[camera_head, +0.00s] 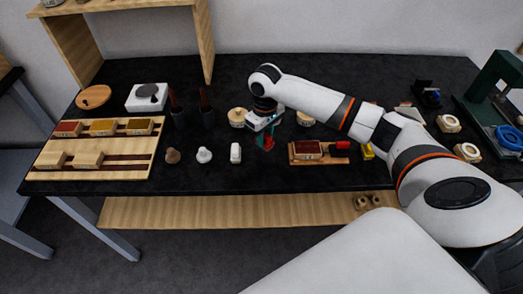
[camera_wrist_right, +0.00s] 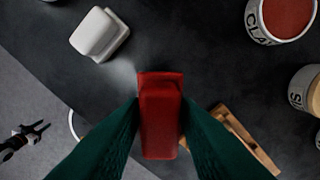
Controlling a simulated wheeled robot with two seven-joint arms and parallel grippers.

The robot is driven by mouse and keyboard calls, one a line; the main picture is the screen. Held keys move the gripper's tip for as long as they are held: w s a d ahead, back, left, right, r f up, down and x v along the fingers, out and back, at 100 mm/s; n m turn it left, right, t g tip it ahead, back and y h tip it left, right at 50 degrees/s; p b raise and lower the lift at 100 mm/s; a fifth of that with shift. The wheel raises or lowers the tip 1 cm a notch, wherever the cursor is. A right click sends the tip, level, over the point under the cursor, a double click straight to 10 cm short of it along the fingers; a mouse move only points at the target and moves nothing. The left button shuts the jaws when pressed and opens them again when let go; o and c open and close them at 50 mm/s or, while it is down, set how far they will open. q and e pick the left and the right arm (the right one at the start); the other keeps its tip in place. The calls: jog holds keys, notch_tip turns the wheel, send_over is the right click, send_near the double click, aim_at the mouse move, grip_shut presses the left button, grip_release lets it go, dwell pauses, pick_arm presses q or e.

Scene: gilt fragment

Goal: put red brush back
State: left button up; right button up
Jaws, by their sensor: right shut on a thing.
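The red brush (camera_wrist_right: 160,118) is pinched between the two dark green fingers of my right gripper (camera_wrist_right: 160,130) in the right wrist view. In the head view, my right gripper (camera_head: 266,139) is low over the middle of the black table, with a bit of red between its fingers. I cannot tell whether the brush touches the table. A wooden tray (camera_head: 293,160) lies just to the right; it holds a block with a dark red top and a bright red piece. My left gripper is not in the head view.
A wooden board (camera_head: 40,174) with several blocks lies at the left. A white block (camera_head: 236,153) and two small knobs stand left of my gripper. Dark cups (camera_head: 208,118) stand behind. A clay jar (camera_wrist_right: 281,18) is near. The front table strip is clear.

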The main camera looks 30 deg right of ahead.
aim_at(265, 148)
jog(key=shift+f, duration=2.65)
jog(key=shift+p, duration=0.3)
jog(key=o, duration=0.9)
jog(key=shift+f, duration=0.1)
notch_tip(265, 148, up, 12)
jog(key=shift+r+b, duration=0.15)
jog(key=shift+b, duration=0.55)
